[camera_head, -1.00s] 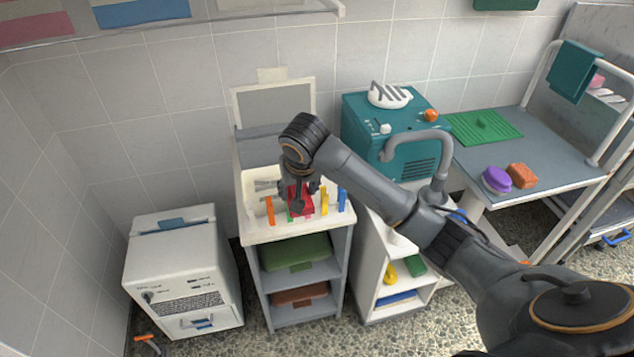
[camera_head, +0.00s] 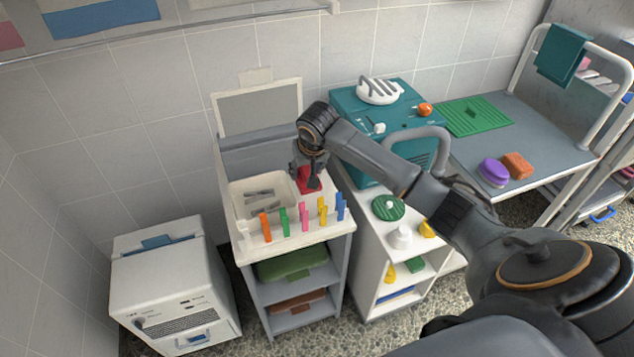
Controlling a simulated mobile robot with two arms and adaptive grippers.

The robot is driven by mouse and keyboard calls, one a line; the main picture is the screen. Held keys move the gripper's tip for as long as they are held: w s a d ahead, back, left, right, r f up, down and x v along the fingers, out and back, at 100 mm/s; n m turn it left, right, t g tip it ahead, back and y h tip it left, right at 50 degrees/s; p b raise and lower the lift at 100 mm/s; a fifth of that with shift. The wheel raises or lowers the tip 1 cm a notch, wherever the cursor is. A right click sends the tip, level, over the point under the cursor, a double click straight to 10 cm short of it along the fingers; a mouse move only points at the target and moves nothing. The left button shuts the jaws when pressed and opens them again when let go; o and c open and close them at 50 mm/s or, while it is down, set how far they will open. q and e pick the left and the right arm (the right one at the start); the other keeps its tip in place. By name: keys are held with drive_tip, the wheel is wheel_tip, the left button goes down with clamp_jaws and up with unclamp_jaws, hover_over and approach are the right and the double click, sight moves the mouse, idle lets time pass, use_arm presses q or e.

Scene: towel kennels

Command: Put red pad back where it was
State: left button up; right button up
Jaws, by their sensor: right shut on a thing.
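The red pad (camera_head: 309,181) is in my right gripper (camera_head: 310,178), which points down and is shut on it. The pad is at the right rear of the white-topped cart (camera_head: 336,220), to the right of the sunken basin (camera_head: 234,203). I cannot tell whether the pad touches the top. My right gripper and wrist hide part of the pad. My left gripper is not in view.
Several coloured clips (camera_head: 304,217) stand along the cart's front edge. Metal tools (camera_head: 263,204) lie in the basin. A teal machine (camera_head: 350,110) stands behind on the right, with a green round brush (camera_head: 388,207) before it. A white cabinet (camera_head: 165,290) stands left.

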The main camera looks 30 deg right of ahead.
drive_tip(key=d+f, duration=0.1)
drive_tip(key=f, duration=0.1)
drive_tip(key=d+f, duration=0.1)
drive_tip(key=f, duration=0.1)
drive_tip(key=shift+w+d, duration=0.3)
drive_tip(key=shift+d, duration=0.05)
drive_tip(key=shift+d+f, duration=0.15)
drive_tip(key=f, duration=0.2)
drive_tip(key=d+f, duration=0.1)
drive_tip(key=shift+w+f, duration=0.1)
drive_tip(key=shift+f, duration=0.3)
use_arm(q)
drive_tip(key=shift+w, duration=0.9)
use_arm(e)
drive_tip(key=shift+a+f, duration=0.1)
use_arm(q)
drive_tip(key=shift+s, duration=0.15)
use_arm(e)
drive_tip(key=o, duration=1)
drive_tip(key=shift+f, duration=0.1)
